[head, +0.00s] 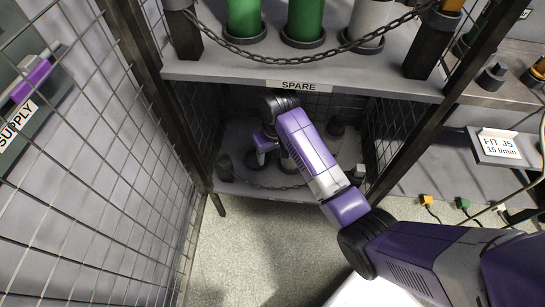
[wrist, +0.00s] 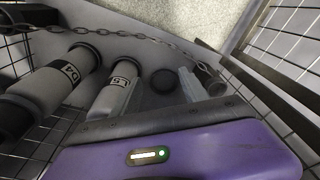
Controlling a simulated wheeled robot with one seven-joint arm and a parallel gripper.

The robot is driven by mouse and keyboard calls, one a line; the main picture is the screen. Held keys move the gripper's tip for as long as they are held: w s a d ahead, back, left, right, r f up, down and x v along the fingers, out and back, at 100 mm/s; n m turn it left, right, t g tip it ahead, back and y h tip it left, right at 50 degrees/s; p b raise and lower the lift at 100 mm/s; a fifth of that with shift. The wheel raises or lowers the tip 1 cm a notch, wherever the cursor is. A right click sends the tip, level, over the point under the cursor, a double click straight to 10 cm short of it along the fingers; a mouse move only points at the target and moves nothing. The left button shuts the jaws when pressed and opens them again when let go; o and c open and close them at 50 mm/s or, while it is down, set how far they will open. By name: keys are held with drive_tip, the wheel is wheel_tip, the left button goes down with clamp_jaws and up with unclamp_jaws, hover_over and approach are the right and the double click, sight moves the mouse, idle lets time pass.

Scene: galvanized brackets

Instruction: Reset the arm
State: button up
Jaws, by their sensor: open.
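My arm (head: 308,150) reaches into the lower bay of the mesh rack, under the shelf labelled SPARE. My gripper (head: 262,158) points down inside that bay, among grey cylinders, and its fingertips are small and hard to make out. In the wrist view its purple housing fills the bottom, with a lit green indicator. The gripper is open, and I see nothing held. A grey cylinder marked D4 (wrist: 48,84) and one marked L5 (wrist: 117,88) stand close beside the housing; I cannot tell whether they touch it.
The SPARE shelf (head: 215,72) is above my forearm and carries green and grey cylinders behind a chain. A lower chain (wrist: 140,38) crosses the bay front. Mesh walls (head: 95,150) and dark posts flank the bay. The floor (head: 235,250) in front is clear.

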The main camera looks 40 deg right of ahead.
drive_tip(key=shift+w+a, duration=0.1)
drive_tip(key=shift+a, duration=0.3)
drive_tip(key=s+a+f+t, duration=0.4)
drive_tip(key=s+a+f, duration=0.35)
drive_tip(key=a, duration=0.35)
drive_tip(key=s+a+r+t, duration=0.1)
drive_tip(key=s+r+t, duration=0.1)
drive_tip(key=s, duration=0.4)
drive_tip(key=s+a+r+t, duration=0.2)
drive_tip(key=s+r, duration=0.1)
drive_tip(key=s, duration=0.3)
drive_tip(key=s+d+r+n+t, duration=0.1)
drive_tip(key=s+r+t, duration=0.2)
drive_tip(key=s+r, duration=0.55)
drive_tip(key=s+d+r+n+t, duration=0.2)
drive_tip(key=s+r, duration=0.3)
drive_tip(key=r, duration=0.7)
wheel_tip(320, 180, up, 18)
drive_tip(key=p, duration=1.7)
drive_tip(key=shift+s+a, duration=0.25)
